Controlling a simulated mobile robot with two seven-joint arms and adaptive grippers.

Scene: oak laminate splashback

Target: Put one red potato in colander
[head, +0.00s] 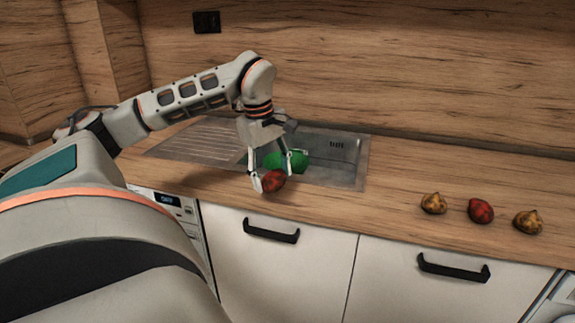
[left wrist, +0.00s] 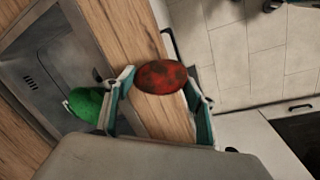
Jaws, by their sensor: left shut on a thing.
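My left gripper (head: 271,180) is shut on a red potato (head: 273,182). It holds the potato near the front edge of the sink, above or at the counter; the exact height is hard to tell. The left wrist view shows the same potato (left wrist: 162,77) between the fingertips. A green object that looks like the colander (head: 294,161) is in the sink just behind the gripper, partly hidden by it. Its edge also shows in the left wrist view (left wrist: 84,104). A second red potato (head: 480,210) lies on the counter at the right. My right gripper is not in view.
The steel sink (head: 350,172) has a ribbed drainboard on its left. Two yellow-brown onion-like items (head: 433,203) (head: 527,221) lie on either side of the second potato. The wooden counter (head: 395,205) between sink and items is clear. A wooden splashback stands behind.

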